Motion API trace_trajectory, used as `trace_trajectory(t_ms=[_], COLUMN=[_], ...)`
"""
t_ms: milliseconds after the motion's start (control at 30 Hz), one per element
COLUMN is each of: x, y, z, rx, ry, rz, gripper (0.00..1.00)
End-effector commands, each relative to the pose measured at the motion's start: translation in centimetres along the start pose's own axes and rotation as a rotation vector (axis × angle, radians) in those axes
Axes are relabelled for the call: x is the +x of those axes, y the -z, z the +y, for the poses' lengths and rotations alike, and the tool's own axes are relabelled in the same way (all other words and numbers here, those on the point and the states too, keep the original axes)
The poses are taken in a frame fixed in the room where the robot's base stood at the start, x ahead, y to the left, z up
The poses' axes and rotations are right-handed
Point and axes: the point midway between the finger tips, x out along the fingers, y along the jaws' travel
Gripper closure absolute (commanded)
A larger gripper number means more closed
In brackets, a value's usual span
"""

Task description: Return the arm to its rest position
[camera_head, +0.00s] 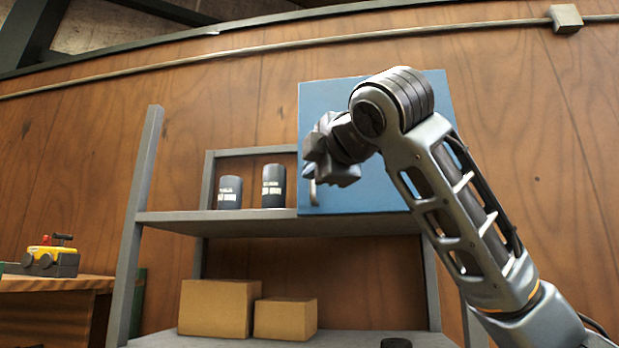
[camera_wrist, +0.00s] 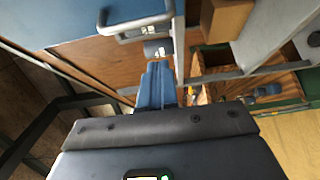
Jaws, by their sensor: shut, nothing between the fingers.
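My arm (camera_head: 455,205) rises from the lower right in the head view and bends at a round grey joint. My gripper (camera_head: 328,158) is at its end, in front of the blue cabinet (camera_head: 425,100) on the shelf. In the wrist view its blue fingers (camera_wrist: 157,82) are together with nothing between them. The cabinet's blue door shows at the top of the wrist view (camera_wrist: 60,22), with its grey handle (camera_wrist: 135,22) apart from the fingertips. In the head view the handle (camera_head: 313,192) is just below my gripper. My arm hides part of the cabinet.
The grey shelf rack (camera_head: 140,180) holds two dark canisters (camera_head: 273,186) on its upper board and two cardboard boxes (camera_head: 219,307) below. A yellow machine (camera_head: 50,262) sits on a wooden bench (camera_head: 55,284) at left. The wooden wall (camera_head: 540,130) is behind.

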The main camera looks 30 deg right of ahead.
Motion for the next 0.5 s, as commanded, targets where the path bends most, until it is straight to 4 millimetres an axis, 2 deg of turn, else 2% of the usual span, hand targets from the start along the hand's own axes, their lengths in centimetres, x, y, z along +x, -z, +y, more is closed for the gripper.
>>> trace_trajectory(t_ms=[300,500], x=[-4.8,-6.3], y=[-0.1,-0.2], z=[-0.2,-0.1], rx=[0.000,0.000], ry=[-0.001,0.001], rz=[0.000,-0.001], gripper=[1.00,1.00])
